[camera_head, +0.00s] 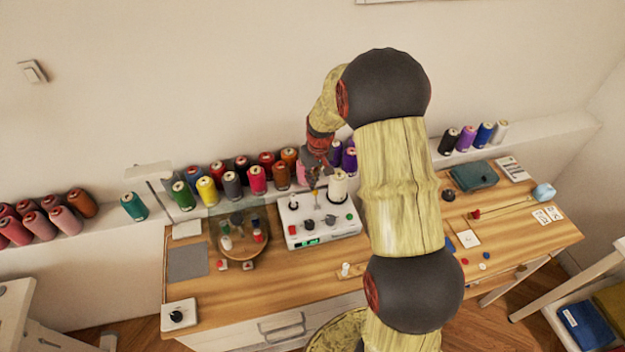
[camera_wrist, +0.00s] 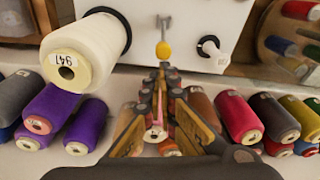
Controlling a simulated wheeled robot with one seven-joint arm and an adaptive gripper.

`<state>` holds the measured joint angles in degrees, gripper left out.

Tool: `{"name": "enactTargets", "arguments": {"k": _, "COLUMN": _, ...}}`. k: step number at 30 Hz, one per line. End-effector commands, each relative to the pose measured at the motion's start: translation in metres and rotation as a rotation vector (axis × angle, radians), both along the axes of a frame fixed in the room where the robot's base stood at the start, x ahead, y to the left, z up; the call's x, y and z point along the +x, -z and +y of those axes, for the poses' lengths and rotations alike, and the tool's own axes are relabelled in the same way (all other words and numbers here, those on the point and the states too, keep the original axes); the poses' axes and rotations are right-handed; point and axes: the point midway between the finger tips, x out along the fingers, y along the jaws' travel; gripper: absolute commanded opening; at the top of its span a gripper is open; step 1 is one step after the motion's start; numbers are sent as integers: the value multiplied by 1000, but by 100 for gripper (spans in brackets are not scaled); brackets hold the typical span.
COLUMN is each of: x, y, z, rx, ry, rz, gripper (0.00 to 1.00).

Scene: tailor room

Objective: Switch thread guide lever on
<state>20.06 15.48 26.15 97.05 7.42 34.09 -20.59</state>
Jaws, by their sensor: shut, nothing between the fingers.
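The white thread machine (camera_head: 338,236) stands on the wooden table, with knobs, a small green display and a cream thread spool (camera_head: 338,186) on its top. In the wrist view, a small metal lever with a yellow tip (camera_wrist: 163,50) sticks out from the white machine panel (camera_wrist: 185,15), between the cream spool (camera_wrist: 75,52) and a black-and-white knob (camera_wrist: 211,46). My gripper (camera_wrist: 165,68) is shut and empty, its fingertips close to the yellow tip. I cannot tell whether they touch it. In the head view, my gripper (camera_head: 315,183) is over the machine and small.
A ledge behind the table carries several thread spools (camera_head: 257,179). A round wooden tray (camera_head: 238,252) with small spools stands left of the machine. Right of my arm lie a teal folded cloth (camera_head: 473,176) and small sewing items. The table's front left is mostly clear.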

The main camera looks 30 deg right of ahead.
Motion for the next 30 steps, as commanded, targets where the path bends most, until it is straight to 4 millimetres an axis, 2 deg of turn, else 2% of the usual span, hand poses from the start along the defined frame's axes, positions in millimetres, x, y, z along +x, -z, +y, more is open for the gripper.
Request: {"name": "enactTargets", "arguments": {"k": 30, "x": -11, "y": -6, "z": 3, "rx": -38, "ry": 0, "rz": -134, "gripper": 0}}
